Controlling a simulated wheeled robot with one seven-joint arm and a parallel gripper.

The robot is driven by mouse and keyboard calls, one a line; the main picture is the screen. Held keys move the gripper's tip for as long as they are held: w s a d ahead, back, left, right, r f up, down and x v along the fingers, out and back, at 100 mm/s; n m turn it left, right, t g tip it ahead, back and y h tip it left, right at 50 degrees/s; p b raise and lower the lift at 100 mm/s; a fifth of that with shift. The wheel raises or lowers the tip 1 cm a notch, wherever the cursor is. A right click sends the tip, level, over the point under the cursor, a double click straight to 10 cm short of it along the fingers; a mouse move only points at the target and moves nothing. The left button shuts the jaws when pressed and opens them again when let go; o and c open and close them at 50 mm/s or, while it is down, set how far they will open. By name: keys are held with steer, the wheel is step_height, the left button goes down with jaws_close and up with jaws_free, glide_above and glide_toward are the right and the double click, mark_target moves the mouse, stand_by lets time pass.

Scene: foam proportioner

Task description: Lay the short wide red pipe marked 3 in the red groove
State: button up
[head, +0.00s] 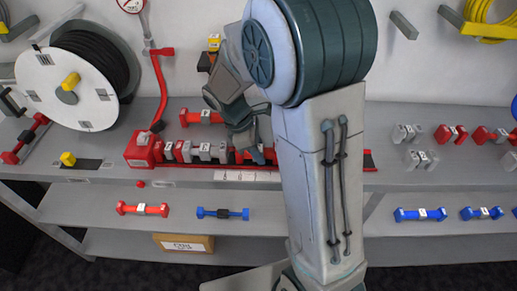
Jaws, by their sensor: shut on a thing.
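My gripper (254,148) points down over the red groove (180,166) on the workbench, partly hidden behind my arm. Its jaws are shut on a piece that seems to be red, showing at the fingertips low over the groove; I cannot read a 3 on it. I cannot tell whether that piece touches the groove. Several red and grey pieces with white labels (205,152) sit in a row in the groove left of my gripper. My arm hides part of the groove; its red right end (370,162) shows.
A red labelled pipe (203,117) lies behind the groove. A hose reel (68,88) stands at left. Red and blue pipes (142,209) (222,213) lie on the shelf below. Grey and red pieces (450,134) stand at right. Bench surface near the right groove end is clear.

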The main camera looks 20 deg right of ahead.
steer(key=o, duration=0.8)
steer(key=shift+o, duration=0.2)
steer(key=p+v, duration=0.1)
steer(key=v, duration=1)
steer(key=shift+r, duration=0.25)
steer(key=shift+a+r, duration=0.1)
steer(key=shift+r, duration=0.15)
steer(key=s+d+m+t+y, duration=0.4)
steer(key=s+m, duration=1)
steer(key=s, duration=0.1)
steer(key=shift+m, duration=0.4)
